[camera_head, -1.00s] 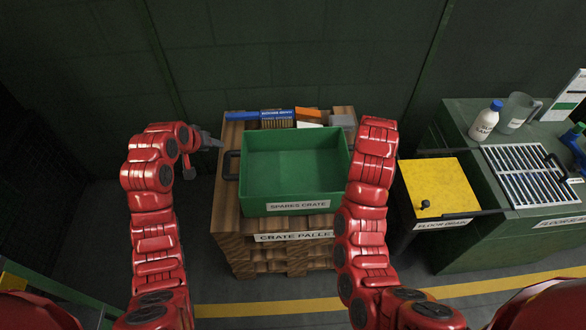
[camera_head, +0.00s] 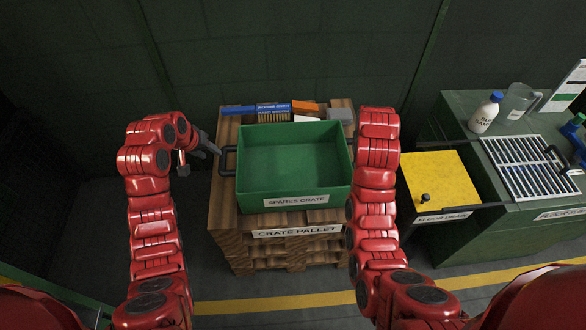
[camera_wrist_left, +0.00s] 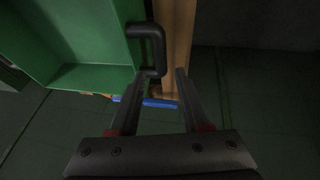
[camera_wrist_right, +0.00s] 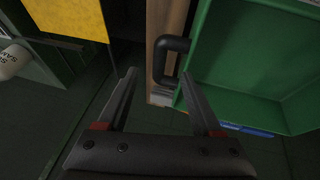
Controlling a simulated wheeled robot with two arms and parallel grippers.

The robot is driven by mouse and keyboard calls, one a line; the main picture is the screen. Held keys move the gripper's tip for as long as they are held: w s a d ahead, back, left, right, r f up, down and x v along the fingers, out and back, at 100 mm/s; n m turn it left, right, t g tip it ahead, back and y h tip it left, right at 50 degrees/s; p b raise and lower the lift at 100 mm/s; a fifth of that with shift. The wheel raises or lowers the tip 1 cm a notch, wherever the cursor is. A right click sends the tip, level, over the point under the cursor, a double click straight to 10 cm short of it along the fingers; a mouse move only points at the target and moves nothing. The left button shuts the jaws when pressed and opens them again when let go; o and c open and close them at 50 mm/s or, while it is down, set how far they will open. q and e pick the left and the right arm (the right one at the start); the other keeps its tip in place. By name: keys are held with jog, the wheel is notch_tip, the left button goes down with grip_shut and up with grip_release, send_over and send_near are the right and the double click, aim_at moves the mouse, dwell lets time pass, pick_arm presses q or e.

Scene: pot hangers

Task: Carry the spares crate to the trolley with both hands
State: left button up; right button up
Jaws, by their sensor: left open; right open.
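The green spares crate (camera_head: 294,203) sits on the wooden crate pallet (camera_head: 222,225), its label facing me. Its left black handle (camera_head: 226,161) sticks out toward my left gripper (camera_head: 200,160). In the left wrist view that handle (camera_wrist_left: 152,45) lies just ahead of the fingertips, roughly between them; my left gripper (camera_wrist_left: 157,80) is open and empty. In the right wrist view my right gripper (camera_wrist_right: 158,76) is open, with the other black handle (camera_wrist_right: 167,58) just ahead between its fingertips. In the head view my right arm hides that handle and the right gripper.
Behind the crate on the pallet lie a blue item (camera_head: 238,110), a brush-like item (camera_head: 273,112) and an orange item (camera_head: 305,107). To the right stand a yellow panel (camera_head: 437,180) and a green bench with a grate (camera_head: 530,172), bottle (camera_head: 486,113) and jug (camera_head: 517,104).

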pick_arm(q)
jog(key=x, duration=1.4)
jog(key=shift+w+f, duration=0.1)
pick_arm(e)
jog(key=x, duration=1.4)
jog(key=shift+w+f, duration=0.1)
pick_arm(q)
jog(key=c, duration=0.7)
pick_arm(e)
jog(key=c, duration=0.7)
pick_arm(q)
grip_shut()
pick_arm(e)
grip_shut()
